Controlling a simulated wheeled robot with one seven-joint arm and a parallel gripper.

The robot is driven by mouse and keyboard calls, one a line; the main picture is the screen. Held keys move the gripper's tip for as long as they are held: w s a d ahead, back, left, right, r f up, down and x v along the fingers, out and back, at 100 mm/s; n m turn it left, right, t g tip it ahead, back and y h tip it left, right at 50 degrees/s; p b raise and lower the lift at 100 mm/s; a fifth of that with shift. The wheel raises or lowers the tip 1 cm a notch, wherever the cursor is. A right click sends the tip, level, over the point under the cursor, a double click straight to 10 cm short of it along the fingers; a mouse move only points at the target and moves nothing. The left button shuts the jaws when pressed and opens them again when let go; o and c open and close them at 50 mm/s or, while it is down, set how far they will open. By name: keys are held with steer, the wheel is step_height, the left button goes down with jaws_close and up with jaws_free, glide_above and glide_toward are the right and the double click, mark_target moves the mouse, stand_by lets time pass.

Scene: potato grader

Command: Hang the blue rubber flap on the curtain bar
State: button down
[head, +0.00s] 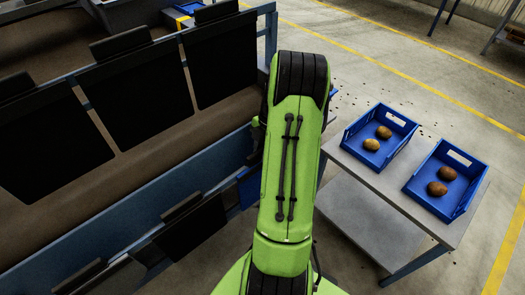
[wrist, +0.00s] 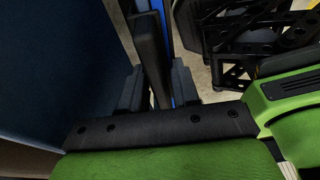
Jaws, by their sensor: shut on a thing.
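The curtain bar (head: 257,13) runs along the top of the machine on the left in the head view, with several black flaps (head: 222,58) hanging from it. My gripper (wrist: 158,88) shows in the wrist view, its two dark fingers shut on the upright black top strip (wrist: 148,55) of a flap. A narrow bright blue edge shows just beside this strip; I take the held piece as the blue rubber flap. In the head view a small blue patch (head: 250,186) shows left of my green arm. My arm hides the gripper and most of the flap there.
A lower blue side rail (head: 130,222) runs below the belt, with dark flaps (head: 190,222) near it. A grey table (head: 385,180) at right carries two blue crates (head: 350,147) (head: 412,187) with potatoes.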

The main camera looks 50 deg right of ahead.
steer(key=shift+w+r, duration=0.1)
steer(key=shift+r, duration=0.05)
steer(key=shift+r+p, duration=1.6)
steer(key=shift+r, duration=0.45)
steer(key=shift+s+a+f+b, duration=0.15)
steer(key=shift+s+b, duration=0.25)
steer(key=shift+s, duration=0.3)
steer(key=s+a+b, duration=0.2)
steer(key=s+b, duration=0.1)
steer(key=s, duration=0.5)
steer(key=shift+s, duration=0.3)
steer(key=shift+s+d, duration=0.1)
